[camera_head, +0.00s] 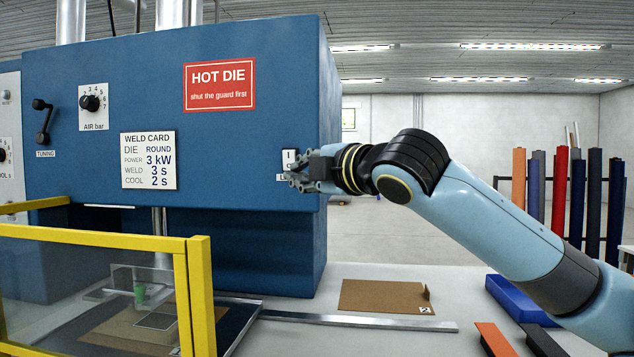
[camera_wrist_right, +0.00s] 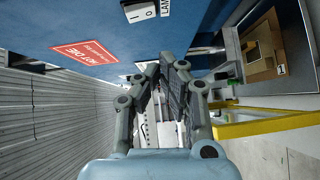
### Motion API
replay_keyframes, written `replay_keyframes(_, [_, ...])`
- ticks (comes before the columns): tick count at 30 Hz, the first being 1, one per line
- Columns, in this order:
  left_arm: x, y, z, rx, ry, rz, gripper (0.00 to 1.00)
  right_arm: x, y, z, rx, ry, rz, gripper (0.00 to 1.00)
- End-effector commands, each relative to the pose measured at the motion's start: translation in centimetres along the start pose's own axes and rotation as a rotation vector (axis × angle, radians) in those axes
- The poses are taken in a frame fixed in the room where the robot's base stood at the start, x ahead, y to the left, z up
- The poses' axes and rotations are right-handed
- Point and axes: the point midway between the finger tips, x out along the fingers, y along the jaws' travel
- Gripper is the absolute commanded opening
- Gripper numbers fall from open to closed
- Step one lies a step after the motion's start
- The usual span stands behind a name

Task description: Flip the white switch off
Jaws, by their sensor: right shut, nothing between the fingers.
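The white switch (camera_head: 290,157) is on the front of the blue machine cabinet, near its right edge. Its lower part is hidden behind my right gripper (camera_head: 300,180) in the head view. The right wrist view shows the white switch (camera_wrist_right: 141,11) at the top edge, cut off, with I and O marks and a LAMP label beside it. I cannot tell which side is pressed in. My right gripper (camera_wrist_right: 167,66) is shut and empty, close to the switch; contact cannot be told. My left gripper is out of view.
The blue cabinet (camera_head: 250,130) carries a red HOT DIE sign (camera_head: 219,86), a weld card (camera_head: 148,160), an AIR dial (camera_head: 90,103) and a tuning crank (camera_head: 42,121). A yellow-framed guard (camera_head: 199,290) stands lower left. A brown sheet (camera_head: 380,296) lies on the table.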

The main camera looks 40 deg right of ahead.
Motion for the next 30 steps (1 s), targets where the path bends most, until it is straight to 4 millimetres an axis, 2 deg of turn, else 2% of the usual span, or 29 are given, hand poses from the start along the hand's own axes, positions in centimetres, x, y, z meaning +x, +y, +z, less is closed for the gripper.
replay_keyframes(3, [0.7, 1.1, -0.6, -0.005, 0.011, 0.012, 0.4, -1.8, -0.5, 0.0, -0.01, 0.001, -0.003, 0.0])
replay_keyframes(12, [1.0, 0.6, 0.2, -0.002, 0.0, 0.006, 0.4, -4.0, -0.7, 0.1, -0.004, 0.0, 0.0, 0.0])
replay_keyframes(30, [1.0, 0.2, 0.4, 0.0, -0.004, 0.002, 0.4, -4.3, -0.7, 0.0, 0.001, 0.001, 0.0, 0.0])
